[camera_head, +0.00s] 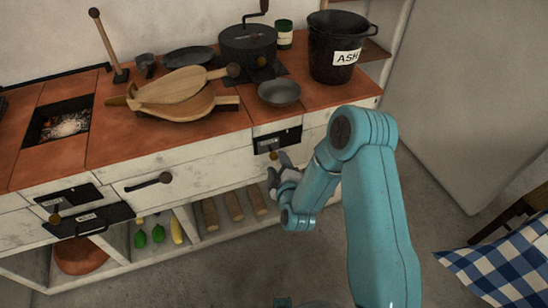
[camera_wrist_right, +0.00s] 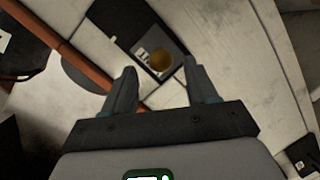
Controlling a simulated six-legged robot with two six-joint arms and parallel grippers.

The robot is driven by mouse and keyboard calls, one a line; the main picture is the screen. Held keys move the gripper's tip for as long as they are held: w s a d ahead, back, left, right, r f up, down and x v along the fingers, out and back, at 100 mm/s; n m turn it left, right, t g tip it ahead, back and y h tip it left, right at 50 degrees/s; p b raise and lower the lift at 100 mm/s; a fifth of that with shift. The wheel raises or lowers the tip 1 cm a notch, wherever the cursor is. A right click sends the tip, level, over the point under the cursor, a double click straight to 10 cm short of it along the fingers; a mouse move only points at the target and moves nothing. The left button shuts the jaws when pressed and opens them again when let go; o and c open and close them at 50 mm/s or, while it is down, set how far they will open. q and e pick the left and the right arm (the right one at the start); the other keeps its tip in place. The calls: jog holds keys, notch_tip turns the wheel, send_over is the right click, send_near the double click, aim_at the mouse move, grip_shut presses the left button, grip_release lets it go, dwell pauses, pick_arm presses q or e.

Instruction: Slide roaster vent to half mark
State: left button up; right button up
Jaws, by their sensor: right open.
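The roaster (camera_head: 248,42) is a dark drum with a crank on the counter. Below it, the roaster vent (camera_head: 290,136) is a black plate in the counter's front, with a pale label and a round brass knob (camera_head: 274,155). In the right wrist view the vent plate (camera_wrist_right: 143,44) and its brass knob (camera_wrist_right: 162,61) show ahead of the fingers. My right gripper (camera_head: 278,165) is open, close to the knob in the head view. Its fingers (camera_wrist_right: 160,72) stand either side of the knob's line, with nothing held. Contact cannot be told. My left gripper is not in view.
A similar black plate with a brass knob (camera_head: 56,217) is at the far left, beside an ash drawer (camera_head: 92,219). A drawer handle (camera_head: 149,182) sticks out left of the vent. A small bowl (camera_head: 279,93), bellows (camera_head: 178,95) and ash bucket (camera_head: 332,62) stand above.

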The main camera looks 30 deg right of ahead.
aim_at(275, 159)
jog(key=x, duration=0.5)
jog(key=shift+f, duration=0.1)
jog(key=shift+c, duration=0.3)
grip_shut()
jog(key=shift+s+d+f+b, duration=0.1)
jog(key=shift+d+b, duration=0.35)
jog(key=shift+d, duration=0.1)
jog(key=shift+s+d+b, duration=0.15)
jog(key=shift+d+b, duration=0.25)
jog(key=shift+d, duration=0.45)
jog(key=shift+o, duration=0.3)
grip_release()
jog(key=shift+s, duration=0.1)
